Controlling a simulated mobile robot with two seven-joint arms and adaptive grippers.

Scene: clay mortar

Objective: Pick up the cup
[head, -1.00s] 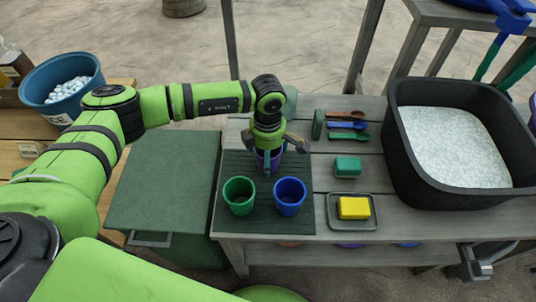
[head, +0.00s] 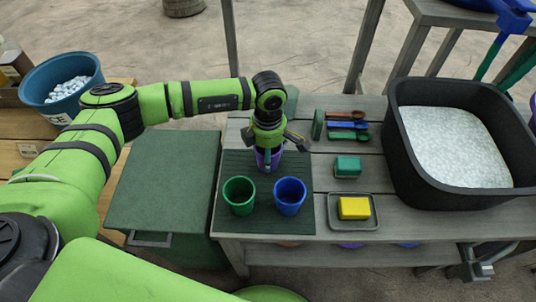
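A purple cup (head: 268,162) stands on the dark green ribbed mat (head: 232,222), behind a green cup (head: 239,195) and a blue cup (head: 290,196). All three are upright. My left gripper (head: 270,146) points down over the purple cup, with its grey fingers spread wide to either side. The gripper hides the cup's rim, and I cannot tell whether a finger touches it. My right gripper (head: 474,264) shows as grey metal parts at the lower right, by the table's front edge; its opening is unclear.
Right of the mat are a green block (head: 347,166), a yellow sponge (head: 354,207) on a grey tray (head: 373,223) and small tools (head: 346,125). A large black tub (head: 440,198) of pale material fills the right. A blue bucket (head: 62,88) stands far left.

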